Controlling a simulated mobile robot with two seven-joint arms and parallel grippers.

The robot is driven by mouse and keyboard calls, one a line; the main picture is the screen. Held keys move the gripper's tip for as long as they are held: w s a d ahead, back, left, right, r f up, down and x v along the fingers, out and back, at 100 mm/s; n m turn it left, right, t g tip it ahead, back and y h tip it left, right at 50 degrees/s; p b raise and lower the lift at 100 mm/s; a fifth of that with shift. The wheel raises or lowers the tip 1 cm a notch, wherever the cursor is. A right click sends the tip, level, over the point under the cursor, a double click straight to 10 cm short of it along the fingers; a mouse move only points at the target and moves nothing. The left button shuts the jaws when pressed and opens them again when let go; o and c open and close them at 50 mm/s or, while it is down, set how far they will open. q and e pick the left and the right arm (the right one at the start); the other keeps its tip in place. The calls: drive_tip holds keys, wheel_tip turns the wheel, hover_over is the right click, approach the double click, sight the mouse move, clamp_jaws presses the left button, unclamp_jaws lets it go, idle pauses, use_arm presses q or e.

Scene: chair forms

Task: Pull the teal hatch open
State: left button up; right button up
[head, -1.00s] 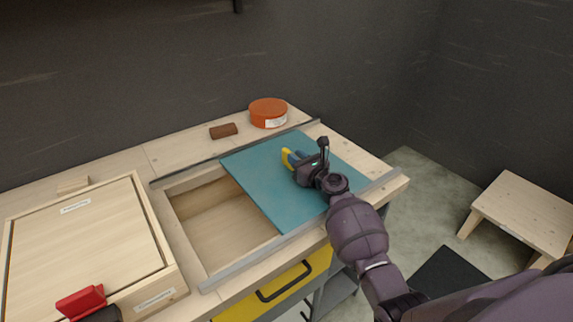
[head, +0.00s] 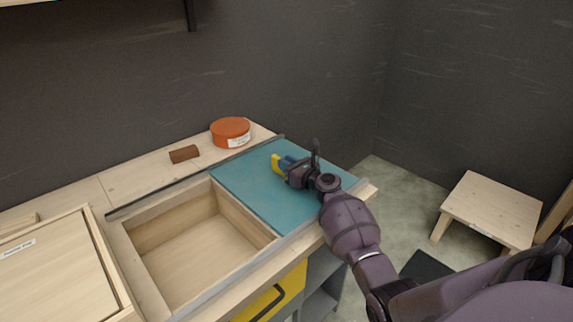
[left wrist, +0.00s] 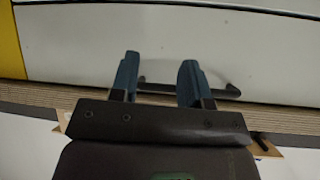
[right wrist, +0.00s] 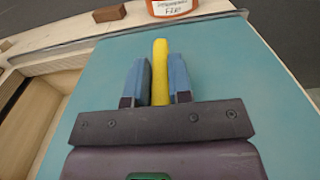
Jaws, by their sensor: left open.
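The teal hatch (head: 258,199) is a flat sliding panel between two grey rails on the wooden bench top. It lies at the right end of the rails, with an open wooden compartment (head: 190,255) showing to its left. My right gripper (head: 284,167) is over the hatch with its blue fingers around the yellow handle (right wrist: 160,72). In the right wrist view the fingers (right wrist: 158,82) stand on both sides of the handle, closed on it. My left gripper (left wrist: 158,78) is open and empty, near a pale panel with a dark bar handle (left wrist: 185,88); it is out of the head view.
An orange round tin (head: 230,132) and a brown block (head: 184,154) stand behind the rear rail. A wooden box lid (head: 60,275) is at the left. A yellow drawer (head: 275,295) is below; a wooden stool (head: 490,205) stands right.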

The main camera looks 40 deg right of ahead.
drive_tip(key=o, duration=0.4)
use_arm(q)
drive_tip(key=shift+s+f, duration=0.2)
drive_tip(key=shift+f, duration=0.1)
drive_tip(key=shift+s+a, duration=0.1)
use_arm(e)
drive_tip(key=shift+s, duration=0.2)
drive_tip(key=s, duration=0.3)
drive_tip(key=s+d+p, duration=0.1)
drive_tip(key=s, duration=0.2)
drive_tip(key=s+p, duration=0.1)
drive_tip(key=s, duration=0.2)
drive_tip(key=shift+s+d, duration=0.15)
drive_tip(key=shift+s, duration=0.05)
use_arm(q)
drive_tip(key=shift+r, duration=0.65)
use_arm(e)
drive_tip(key=shift+s, duration=0.45)
use_arm(q)
drive_tip(key=shift+r, duration=0.25)
